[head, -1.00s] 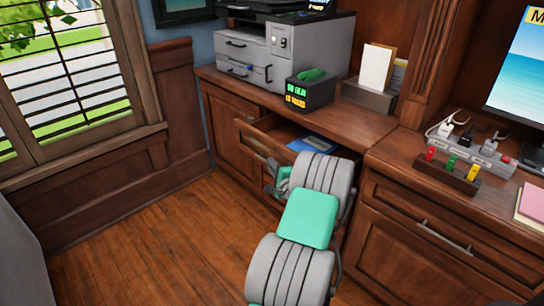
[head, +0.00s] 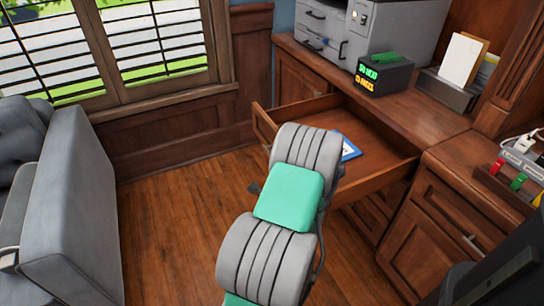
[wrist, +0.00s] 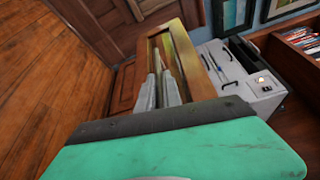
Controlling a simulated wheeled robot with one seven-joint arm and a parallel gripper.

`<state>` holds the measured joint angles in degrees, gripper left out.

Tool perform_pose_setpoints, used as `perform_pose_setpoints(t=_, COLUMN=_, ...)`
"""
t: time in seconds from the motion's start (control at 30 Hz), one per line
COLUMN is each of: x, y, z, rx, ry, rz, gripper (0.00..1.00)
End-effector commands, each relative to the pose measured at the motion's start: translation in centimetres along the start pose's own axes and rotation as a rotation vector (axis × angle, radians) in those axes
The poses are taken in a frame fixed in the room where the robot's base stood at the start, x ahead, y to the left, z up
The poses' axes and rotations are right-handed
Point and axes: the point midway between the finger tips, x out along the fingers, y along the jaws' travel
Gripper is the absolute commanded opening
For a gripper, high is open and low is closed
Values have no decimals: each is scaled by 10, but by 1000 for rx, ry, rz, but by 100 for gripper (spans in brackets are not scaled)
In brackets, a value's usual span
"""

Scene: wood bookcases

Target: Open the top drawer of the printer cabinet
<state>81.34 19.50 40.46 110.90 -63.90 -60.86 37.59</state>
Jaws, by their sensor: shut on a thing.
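The top drawer (head: 370,180) of the printer cabinet (head: 305,82) is pulled far out, and a blue-edged flat item (head: 350,150) lies inside it. My grey and green arm crosses the drawer front in the head view and hides my gripper and the handle there. In the wrist view my gripper (wrist: 160,72) is at the wooden drawer front (wrist: 195,65), its grey fingers closed at the handle. The exact contact is too small to make out. The printer (head: 385,35) stands on the cabinet top; it also shows in the wrist view (wrist: 235,70).
A black box with glowing text (head: 383,76) and a paper holder (head: 447,90) stand on the cabinet top. A grey sofa-like seat (head: 75,215) is at the left. Another wooden cabinet (head: 430,245) stands at the right. Wood floor (head: 165,220) is clear between.

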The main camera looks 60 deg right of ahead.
Motion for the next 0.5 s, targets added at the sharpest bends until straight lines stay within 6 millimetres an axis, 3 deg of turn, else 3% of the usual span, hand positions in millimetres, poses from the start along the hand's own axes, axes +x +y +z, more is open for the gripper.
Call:
perform_pose_setpoints(t=0.47, x=-5, y=4, z=-1, rx=4, ry=14, rz=6, gripper=0)
perform_pose_setpoints(t=0.5, x=-5, y=4, z=0, rx=4, ry=13, rz=6, gripper=13)
